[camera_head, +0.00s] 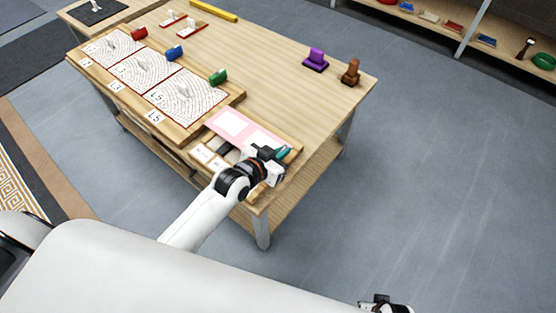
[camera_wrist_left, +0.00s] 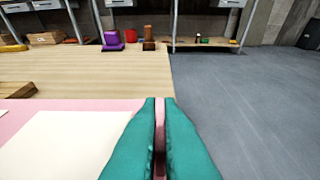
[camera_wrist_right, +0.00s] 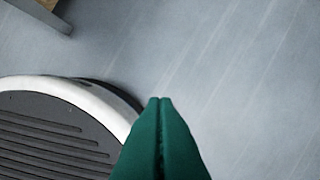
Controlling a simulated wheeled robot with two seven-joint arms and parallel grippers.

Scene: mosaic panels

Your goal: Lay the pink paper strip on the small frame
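A flat pink sheet with white panels, seemingly the pink paper strip (camera_head: 216,112), lies over the tray at the table's near right end. Its pink edge (camera_wrist_left: 72,103) runs up to my left fingers in the left wrist view. My left gripper (camera_head: 277,155) is nearly closed at the sheet's right end, with something pink between its teal fingers (camera_wrist_left: 160,105). Whether the sheet is lifted is unclear. I cannot tell which thing is the small frame; red-edged mosaic panels (camera_head: 190,97) lie left of the sheet. My right gripper (camera_wrist_right: 160,103) is shut and empty above the floor.
A compartment tray (camera_head: 203,153) sits under and beside the sheet. Purple (camera_head: 316,60) and brown (camera_head: 351,72) stamps stand at the right edge. The table's middle is clear.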

